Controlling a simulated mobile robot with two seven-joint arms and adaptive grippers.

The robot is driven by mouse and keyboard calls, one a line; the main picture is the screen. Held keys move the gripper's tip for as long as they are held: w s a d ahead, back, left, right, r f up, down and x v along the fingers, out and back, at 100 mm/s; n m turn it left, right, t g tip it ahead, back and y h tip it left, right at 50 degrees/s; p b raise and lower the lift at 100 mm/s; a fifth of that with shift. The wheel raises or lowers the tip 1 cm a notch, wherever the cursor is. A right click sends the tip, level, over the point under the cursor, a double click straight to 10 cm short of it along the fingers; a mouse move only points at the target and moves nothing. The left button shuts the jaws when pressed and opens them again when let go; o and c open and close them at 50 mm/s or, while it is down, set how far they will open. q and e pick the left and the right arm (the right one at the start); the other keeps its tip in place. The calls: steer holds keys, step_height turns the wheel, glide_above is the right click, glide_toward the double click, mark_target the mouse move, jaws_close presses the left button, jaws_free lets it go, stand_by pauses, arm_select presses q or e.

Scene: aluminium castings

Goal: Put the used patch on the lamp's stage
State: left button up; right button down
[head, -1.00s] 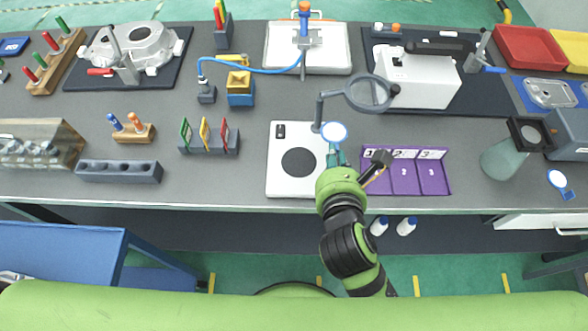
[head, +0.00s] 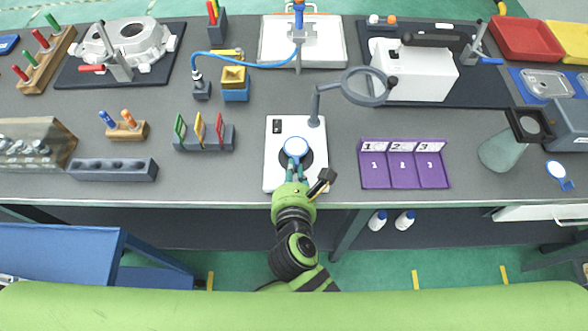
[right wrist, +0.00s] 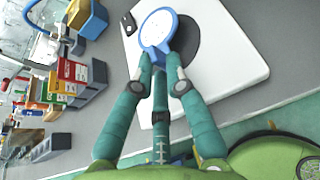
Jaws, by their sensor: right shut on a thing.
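The used patch (head: 296,147) is a round white disc with a blue rim and a short blue tab. My right gripper (head: 296,168) is shut on the tab. In the right wrist view the patch (right wrist: 158,30) is held between the teal fingers (right wrist: 160,75). The lamp's stage (head: 284,126) is a white plate with a black disc (head: 308,157) and a magnifier on an arm (head: 366,86). The patch is over the black disc and hides much of it. I cannot tell whether it touches. My left gripper is not in view.
A purple three-part tray (head: 405,178) lies right of the stage, its compartments empty. A rack with coloured frames (head: 204,140) stands to the left. A similar blue-rimmed piece (head: 558,172) lies at the far right. The magnifier's post (head: 315,105) rises at the stage's back right corner.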

steer(key=shift+f, duration=0.6)
steer(key=c, duration=1.3)
jaws_free()
steer(key=shift+s, duration=0.1)
steer(key=shift+o, duration=0.2)
steer(key=shift+f, duration=0.1)
steer(key=shift+r, duration=0.35)
steer(key=b+v, duration=0.1)
steer(key=v, duration=1.1)
steer(key=shift+r, duration=0.45)
